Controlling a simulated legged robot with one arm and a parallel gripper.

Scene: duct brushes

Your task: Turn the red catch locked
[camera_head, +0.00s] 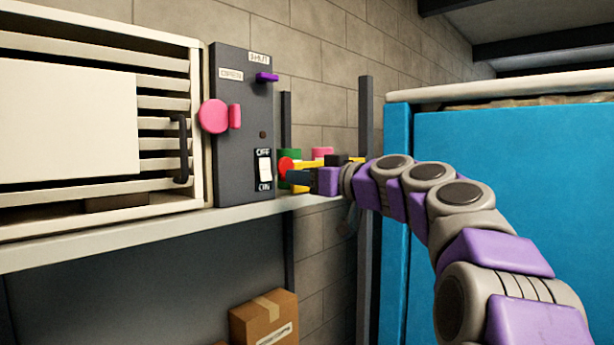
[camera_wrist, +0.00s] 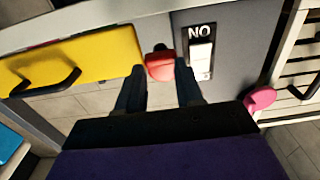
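The red catch (camera_wrist: 160,68) shows in the wrist view between the two fingertips of my gripper (camera_wrist: 161,73). It sits at the edge of a yellow panel (camera_wrist: 75,70), beside the dark grey switch panel (camera_wrist: 225,30). The fingers are apart, one on each side of the catch. I cannot tell whether they press on it. In the head view a red part (camera_head: 285,165) shows just left of my gripper (camera_head: 300,178), partly covered by it.
The dark panel carries a pink knob (camera_head: 214,116), a purple lever (camera_head: 267,77) and a white rocker switch (camera_head: 264,167). A louvred vent box (camera_head: 150,90) stands left on the shelf (camera_head: 130,225). A blue cabinet (camera_head: 520,190) stands right. A cardboard box (camera_head: 263,318) is below.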

